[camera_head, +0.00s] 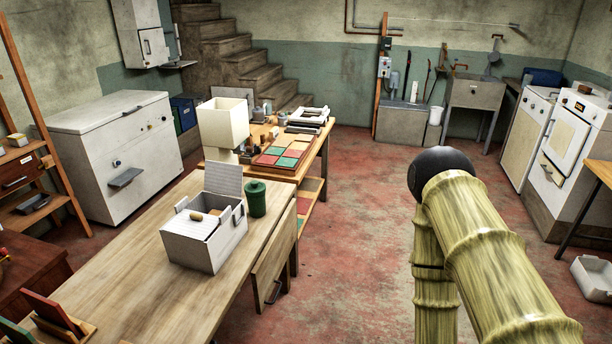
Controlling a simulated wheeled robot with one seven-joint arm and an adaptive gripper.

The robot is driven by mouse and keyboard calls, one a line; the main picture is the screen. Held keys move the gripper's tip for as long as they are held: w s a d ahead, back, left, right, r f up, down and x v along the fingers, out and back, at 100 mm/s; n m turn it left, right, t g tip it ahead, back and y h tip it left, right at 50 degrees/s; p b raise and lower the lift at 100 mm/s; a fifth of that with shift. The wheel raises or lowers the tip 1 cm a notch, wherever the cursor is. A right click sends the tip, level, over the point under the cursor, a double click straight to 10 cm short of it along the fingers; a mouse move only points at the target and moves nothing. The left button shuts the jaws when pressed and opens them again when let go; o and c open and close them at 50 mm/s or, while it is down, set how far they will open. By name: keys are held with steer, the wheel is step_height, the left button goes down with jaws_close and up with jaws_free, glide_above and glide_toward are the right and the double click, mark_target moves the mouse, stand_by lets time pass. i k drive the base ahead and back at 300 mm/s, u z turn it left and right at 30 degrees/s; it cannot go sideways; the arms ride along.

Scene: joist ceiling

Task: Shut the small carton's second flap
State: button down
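The small white carton (205,246) stands on the near wooden table, left of centre. One broad flap (222,180) stands up at its far side. A pale panel (192,226) lies across the near-left part of the top and looks like a flap folded down. Smaller flaps stick up at the left and right ends. Part of the opening shows between the panel and the raised flap, with something brown inside. My gripper is not in view. My arm fills the lower right, well apart from the carton.
A green lidded canister (256,199) stands close beside the carton on the right. A cream lampshade (223,123) and colored tiles (283,154) are on the farther table. The near table (135,285) has bare wood in front. The red floor (345,230) right of the tables is open.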

mark_target(221, 178)
steer(key=z, duration=0.65)
steer(key=i, duration=4.65)
steer(key=u, duration=3.8)
